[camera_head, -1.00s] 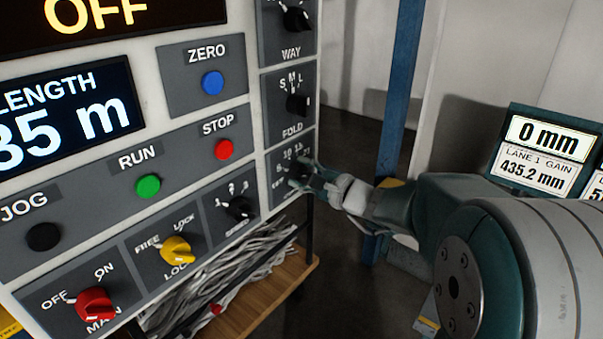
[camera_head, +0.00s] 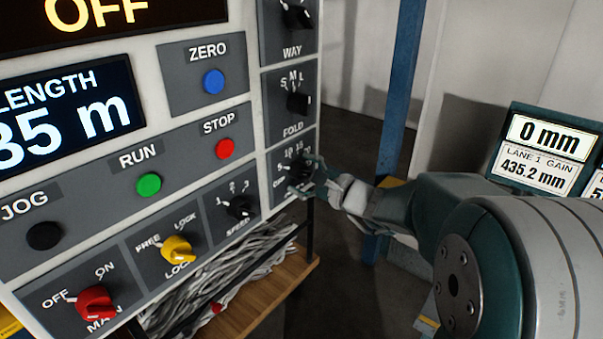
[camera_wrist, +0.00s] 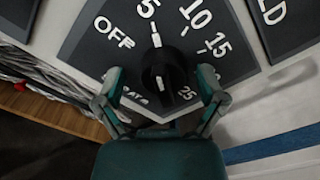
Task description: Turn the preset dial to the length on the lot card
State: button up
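The preset dial's black knob (camera_wrist: 163,75) is in the middle of the wrist view. Its scale shows OFF, 5, 10, 15 and 25; another number at the right is mostly hidden by a finger. A white mark shows on the side toward 5 and another toward my palm; I cannot tell for sure which is the pointer. My gripper (camera_wrist: 160,86) is open, one finger on each side of the knob, with visible gaps. In the head view my gripper (camera_head: 308,178) reaches the dial (camera_head: 297,168) at the panel's lower right. I see no readable lot card.
The FOLD dial (camera_head: 298,102) sits just above, the SPEED dial (camera_head: 239,207) to the left. A LENGTH display (camera_head: 65,115) is cut off at the left. A wooden shelf (camera_head: 265,300) lies below the panel, and a blue post (camera_head: 400,90) stands to the right.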

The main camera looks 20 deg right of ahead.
jog(key=v, duration=1.2)
dwell(0.3)
jog(key=s+a+f+n+g+h, duration=0.1)
jog(key=s+a+f+n+g, duration=0.4)
jog(key=s+a+n+g, duration=0.6)
jog(key=s+d+f+n+t+h, duration=0.1)
jog(key=s+d+n+h, duration=0.3)
jog(key=h, duration=0.5)
jog(key=s+n+t, duration=0.1)
jog(key=s+n, duration=0.1)
jog(key=n, duration=0.1)
jog(key=shift+s+n+h, duration=0.3)
jog(key=shift+s+n, duration=0.1)
